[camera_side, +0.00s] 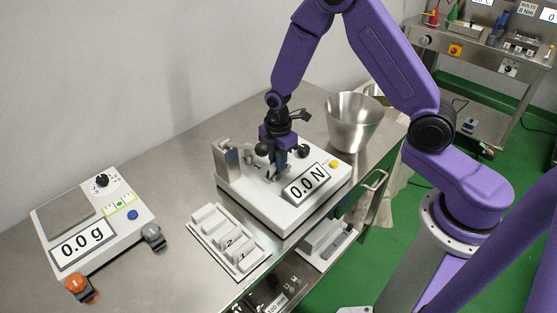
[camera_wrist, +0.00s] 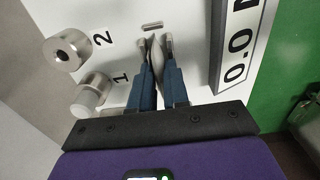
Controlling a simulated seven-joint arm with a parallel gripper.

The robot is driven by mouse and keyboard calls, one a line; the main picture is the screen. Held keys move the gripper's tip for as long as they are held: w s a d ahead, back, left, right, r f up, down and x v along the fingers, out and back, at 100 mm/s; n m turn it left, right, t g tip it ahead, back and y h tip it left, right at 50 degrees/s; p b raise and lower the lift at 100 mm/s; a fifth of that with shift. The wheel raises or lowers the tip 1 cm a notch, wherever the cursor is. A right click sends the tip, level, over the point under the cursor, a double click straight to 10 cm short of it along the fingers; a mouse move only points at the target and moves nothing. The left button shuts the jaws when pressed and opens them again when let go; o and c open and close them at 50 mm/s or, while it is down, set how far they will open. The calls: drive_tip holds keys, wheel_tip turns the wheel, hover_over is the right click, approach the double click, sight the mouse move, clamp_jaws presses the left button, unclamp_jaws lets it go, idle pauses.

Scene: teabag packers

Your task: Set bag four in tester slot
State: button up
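The tester (camera_side: 257,205) is a white box with a 0.0 N display (camera_side: 308,184); the display also shows in the wrist view (camera_wrist: 238,45). My gripper (camera_side: 274,172) is low over the tester's top, left of the display. In the wrist view my gripper (camera_wrist: 157,44) points down at the white top, its two fingers close together. A thin pale thing (camera_wrist: 156,60) shows between them, apparently a teabag held edge-on; its number is not visible. A small slot-like mark (camera_wrist: 152,25) lies just beyond the fingertips. The bag tray (camera_side: 245,267) sits in front of the tester.
Metal cylinders marked 1 (camera_wrist: 91,93) and 2 (camera_wrist: 68,50) stand left of my fingers. A scale (camera_side: 133,207) reading 0.0 g is at the left. A metal bucket (camera_side: 353,122) stands behind the tester at right.

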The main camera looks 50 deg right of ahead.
wheel_tip(320, 180, up, 12)
drive_tip(key=shift+r, duration=0.15)
drive_tip(key=s+r+m, duration=0.1)
drive_tip(key=s+r, duration=0.1)
drive_tip(key=s, duration=0.7)
drive_tip(key=s+r+m, duration=0.2)
drive_tip(key=s, duration=0.7)
drive_tip(key=s+r+m, duration=0.2)
drive_tip(key=s, duration=0.8)
drive_tip(key=shift+s+d+r, duration=0.1)
drive_tip(key=shift+d+r, duration=0.05)
drive_tip(key=shift+r, duration=0.1)
idle(1.2)
